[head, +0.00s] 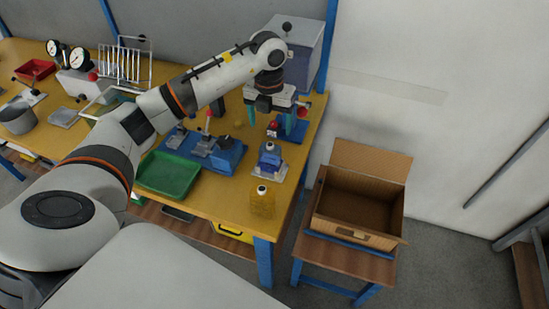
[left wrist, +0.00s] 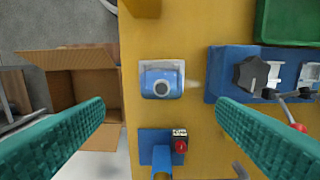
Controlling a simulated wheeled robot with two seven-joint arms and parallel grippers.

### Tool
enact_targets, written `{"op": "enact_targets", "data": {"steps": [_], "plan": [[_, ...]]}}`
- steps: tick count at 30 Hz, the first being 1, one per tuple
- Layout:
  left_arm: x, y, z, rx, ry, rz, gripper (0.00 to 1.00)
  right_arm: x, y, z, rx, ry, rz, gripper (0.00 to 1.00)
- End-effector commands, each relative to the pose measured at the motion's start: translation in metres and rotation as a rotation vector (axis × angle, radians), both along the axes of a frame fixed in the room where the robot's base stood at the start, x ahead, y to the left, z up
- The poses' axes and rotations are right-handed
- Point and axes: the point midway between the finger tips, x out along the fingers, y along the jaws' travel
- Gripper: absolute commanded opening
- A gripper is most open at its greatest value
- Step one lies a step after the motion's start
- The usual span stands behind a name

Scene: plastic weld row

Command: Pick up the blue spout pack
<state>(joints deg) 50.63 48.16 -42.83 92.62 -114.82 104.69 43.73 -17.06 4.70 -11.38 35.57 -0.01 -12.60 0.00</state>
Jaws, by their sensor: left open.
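The blue spout pack (head: 269,158) stands on a pale plate near the right end of the yellow table, with its white cap up. In the left wrist view the pack (left wrist: 161,84) is seen from above, its round spout facing the camera. My left gripper (head: 273,117) points down above the table, farther back than the pack. In the left wrist view its teal fingers (left wrist: 160,108) are wide apart with nothing between them, and the pack appears midway across the gap, ahead of the tips. My right gripper is in neither view.
A yellow pack (head: 262,203) stands nearer the front corner. A blue fixture with a red knob (left wrist: 161,148) is behind the blue pack. A blue toggle fixture (head: 226,157) and green tray (head: 168,175) are to the left. An open cardboard box (head: 360,200) stands right of the table.

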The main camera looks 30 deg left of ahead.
Motion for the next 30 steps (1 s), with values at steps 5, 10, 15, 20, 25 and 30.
{"op": "enact_targets", "data": {"steps": [5, 10, 15, 20, 25, 30], "plan": [[-0.002, 0.004, -0.021, 0.017, 0.013, 0.007, 0.80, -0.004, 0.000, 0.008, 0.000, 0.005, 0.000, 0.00], [-0.002, 0.003, -0.050, 0.014, 0.012, 0.007, 0.80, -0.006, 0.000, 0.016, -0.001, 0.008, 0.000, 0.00], [-0.002, 0.003, -0.065, 0.013, 0.009, 0.004, 0.80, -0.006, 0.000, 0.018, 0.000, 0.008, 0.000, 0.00], [-0.002, 0.001, -0.080, 0.013, 0.012, 0.005, 0.80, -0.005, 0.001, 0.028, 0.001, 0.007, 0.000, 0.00], [-0.001, 0.000, -0.107, 0.011, 0.009, 0.005, 0.80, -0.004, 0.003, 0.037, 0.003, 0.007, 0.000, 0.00], [-0.001, 0.000, -0.118, 0.012, 0.007, 0.004, 0.80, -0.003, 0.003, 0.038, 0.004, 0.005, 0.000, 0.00]]}}
